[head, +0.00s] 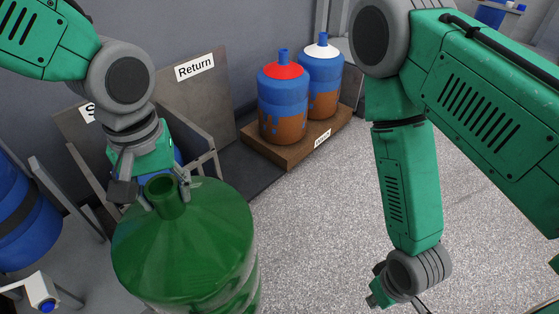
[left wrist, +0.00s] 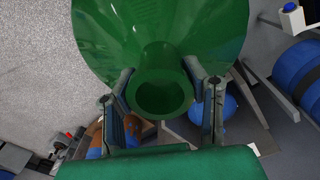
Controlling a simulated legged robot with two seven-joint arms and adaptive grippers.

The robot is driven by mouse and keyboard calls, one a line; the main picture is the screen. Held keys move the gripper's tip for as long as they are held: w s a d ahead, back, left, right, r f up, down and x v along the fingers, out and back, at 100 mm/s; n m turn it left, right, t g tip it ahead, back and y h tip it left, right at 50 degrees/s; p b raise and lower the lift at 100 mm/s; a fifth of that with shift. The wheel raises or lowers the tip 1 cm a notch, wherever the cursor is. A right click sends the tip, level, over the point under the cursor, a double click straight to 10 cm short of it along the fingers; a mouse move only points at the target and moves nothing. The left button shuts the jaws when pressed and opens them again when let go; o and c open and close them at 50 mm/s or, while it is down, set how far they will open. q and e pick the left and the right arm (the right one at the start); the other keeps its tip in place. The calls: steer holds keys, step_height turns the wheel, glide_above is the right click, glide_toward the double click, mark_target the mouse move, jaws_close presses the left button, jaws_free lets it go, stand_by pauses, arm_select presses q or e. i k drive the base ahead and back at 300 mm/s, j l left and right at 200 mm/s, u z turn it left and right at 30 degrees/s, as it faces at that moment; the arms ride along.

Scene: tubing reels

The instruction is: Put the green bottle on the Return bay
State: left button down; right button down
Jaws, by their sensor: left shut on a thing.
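The large green bottle (head: 190,245) stands upright in the lower left of the head view, its base cut off by the frame edge. My left gripper (head: 160,192) is shut on its neck from above. In the left wrist view the bottle's open mouth (left wrist: 160,92) sits between my two fingers. I cannot tell whether the bottle touches the floor. The Return sign (head: 194,67) is on a grey-brown board behind the bottle. A dark floor panel (head: 242,165) lies in front of that board. My right gripper (head: 385,292) is low at the right; its fingers are not clear.
Two blue and brown bottles, one red-topped (head: 282,100) and one white-topped (head: 321,80), stand on a low wooden platform (head: 295,150). A blue drum (head: 22,215) is at the left edge. Speckled floor (head: 320,230) at centre right is clear.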

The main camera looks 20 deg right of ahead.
mark_target(236, 170)
steer(key=i+l+z, duration=0.45)
steer(key=i, duration=0.35)
steer(key=i+l+z, duration=0.25)
steer(key=i, duration=0.2)
steer(key=i+j, duration=0.15)
steer(key=i, duration=0.15)
steer(key=i+j, duration=0.15)
steer(key=i, duration=0.15)
